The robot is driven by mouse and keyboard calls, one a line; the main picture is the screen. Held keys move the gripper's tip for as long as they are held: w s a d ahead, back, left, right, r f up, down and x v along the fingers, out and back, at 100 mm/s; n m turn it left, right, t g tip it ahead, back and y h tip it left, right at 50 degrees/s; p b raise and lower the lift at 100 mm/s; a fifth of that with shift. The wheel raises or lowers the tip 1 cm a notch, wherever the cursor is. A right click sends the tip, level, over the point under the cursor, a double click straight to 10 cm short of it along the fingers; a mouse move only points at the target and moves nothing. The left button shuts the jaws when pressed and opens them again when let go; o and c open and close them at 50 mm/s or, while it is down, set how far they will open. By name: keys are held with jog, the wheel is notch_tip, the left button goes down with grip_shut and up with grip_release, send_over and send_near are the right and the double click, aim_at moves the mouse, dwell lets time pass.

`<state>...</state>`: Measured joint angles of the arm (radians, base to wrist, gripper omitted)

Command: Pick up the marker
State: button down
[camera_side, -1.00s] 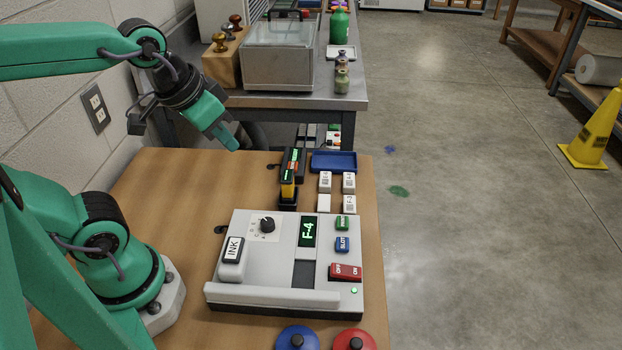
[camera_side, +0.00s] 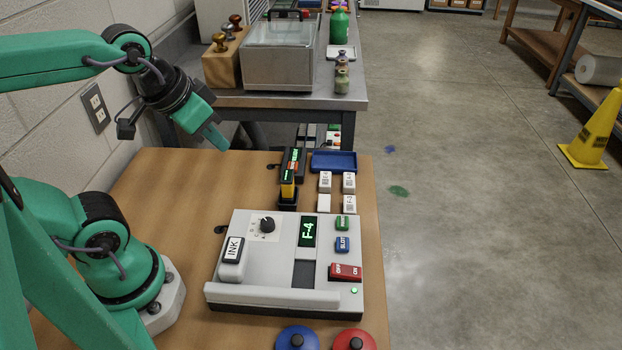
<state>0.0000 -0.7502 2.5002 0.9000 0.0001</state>
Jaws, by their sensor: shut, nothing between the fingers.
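My gripper (camera_side: 218,138) is shut and empty, in the air above the back left part of the wooden table. No other thing in view is clearly a marker.
A grey machine (camera_side: 265,275) with a lit F-4 display fills the front of the wooden table (camera_side: 170,205). Several white blocks (camera_side: 325,181) and a blue tray (camera_side: 334,161) lie right of the holder. Blue (camera_side: 297,339) and red (camera_side: 354,340) round pieces sit in front. The table's left part is clear.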

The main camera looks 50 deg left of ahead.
dwell(0.3)
jog(key=c, duration=1)
grip_release()
jog(key=shift+c, duration=0.2)
jog(key=w+d+f+m+g, duration=0.1)
jog(key=w+f+m, duration=0.4)
jog(key=w+m, duration=0.2)
jog(key=w+d+f+m+g, duration=0.2)
jog(key=w+f+m, duration=0.3)
jog(key=m, duration=0.5)
jog(key=w+d+f+m+g, duration=0.1)
jog(key=w+f+m+g, duration=0.1)
jog(key=w+f+m, duration=0.3)
jog(key=shift+w+d+f+m, duration=0.15)
jog(key=shift+w+m, duration=0.75)
jog(key=shift+m, duration=0.1)
jog(key=shift+w+d+f+m, duration=0.1)
jog(key=shift+w+m, duration=0.8)
jog(key=shift+m, duration=0.1)
jog(key=shift+w+d+f+m+g, duration=0.1)
jog(key=shift+w+f+m+g, duration=0.2)
jog(key=shift+f+m, duration=0.25)
jog(key=shift+f, duration=0.15)
